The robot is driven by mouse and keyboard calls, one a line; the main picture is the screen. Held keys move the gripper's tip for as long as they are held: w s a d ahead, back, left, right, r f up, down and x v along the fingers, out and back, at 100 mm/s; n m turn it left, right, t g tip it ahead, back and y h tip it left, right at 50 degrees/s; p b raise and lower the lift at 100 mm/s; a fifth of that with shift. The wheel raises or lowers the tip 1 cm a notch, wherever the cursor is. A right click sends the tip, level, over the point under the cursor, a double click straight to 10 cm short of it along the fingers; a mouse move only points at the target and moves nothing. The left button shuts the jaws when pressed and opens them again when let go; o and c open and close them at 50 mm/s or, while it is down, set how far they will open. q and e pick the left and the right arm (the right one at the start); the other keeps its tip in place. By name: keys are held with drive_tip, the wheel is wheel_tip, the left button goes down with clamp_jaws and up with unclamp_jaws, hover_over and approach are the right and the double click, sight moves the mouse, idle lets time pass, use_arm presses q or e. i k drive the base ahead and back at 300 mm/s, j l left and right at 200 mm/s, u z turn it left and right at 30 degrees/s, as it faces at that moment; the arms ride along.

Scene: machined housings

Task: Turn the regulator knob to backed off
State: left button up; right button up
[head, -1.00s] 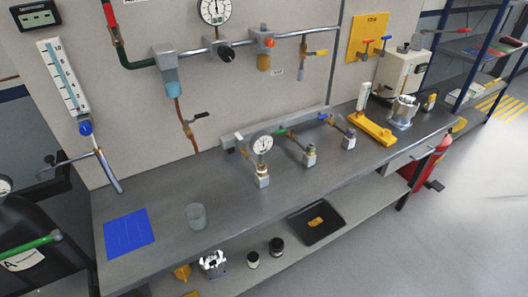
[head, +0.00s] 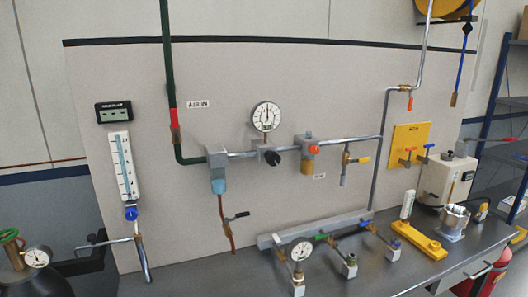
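In the head view, the regulator (head: 266,148) sits on the silver pipe of the wall panel, with a round white dial gauge (head: 267,116) above it. Its black knob (head: 272,158) faces out at the lower front. The knob's turn position is too small to read. The gauge needle looks nearly upright. Neither of my grippers shows in the head view.
A filter with a blue bowl (head: 218,186) is left of the regulator, and an amber-bowled unit with an orange knob (head: 313,149) is right. Below, the bench holds a gauge stand (head: 301,250), valves and a yellow fixture (head: 418,240). Space before the regulator looks clear.

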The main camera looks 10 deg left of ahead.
sight(273, 158)
drive_tip(key=i+l, duration=0.15)
drive_tip(key=l, duration=0.15)
drive_tip(key=i+l, duration=0.2)
drive_tip(key=i+l+u, duration=0.1)
drive_tip(key=l, duration=0.25)
drive_tip(key=i+l+u, duration=0.1)
drive_tip(key=i+l, duration=0.15)
drive_tip(key=i+l+u, duration=0.1)
drive_tip(key=l, duration=0.35)
